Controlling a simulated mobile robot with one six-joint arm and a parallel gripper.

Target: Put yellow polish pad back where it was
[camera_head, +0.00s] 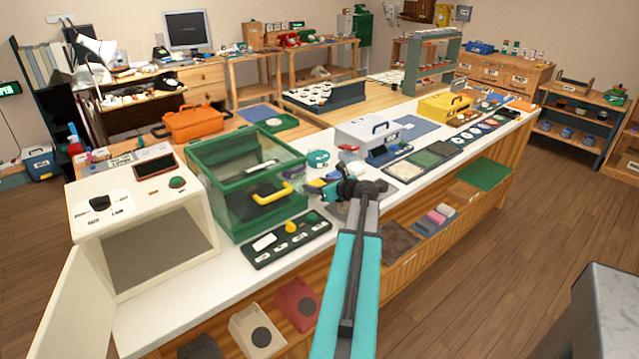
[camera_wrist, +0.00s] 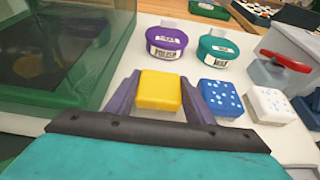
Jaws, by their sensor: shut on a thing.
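The yellow polish pad (camera_wrist: 160,90) is a small rounded yellow block. In the wrist view it sits between the two purple fingers of my gripper (camera_wrist: 161,98), which is shut on it. I cannot tell whether its underside touches the white counter. A blue speckled pad (camera_wrist: 220,97) and a white pad with blue dots (camera_wrist: 270,103) lie in a row to its right. A purple tin labelled polish (camera_wrist: 166,45) and a teal tin (camera_wrist: 217,50) stand just behind. In the head view my gripper (camera_head: 333,184) is over the counter, right of the green case.
A green-framed clear case (camera_head: 245,150) with a yellow handle stands close on the left. A red-handled device (camera_wrist: 285,62) is at the right of the wrist view. A dark board with a yellow knob (camera_head: 290,227) lies at the front edge.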

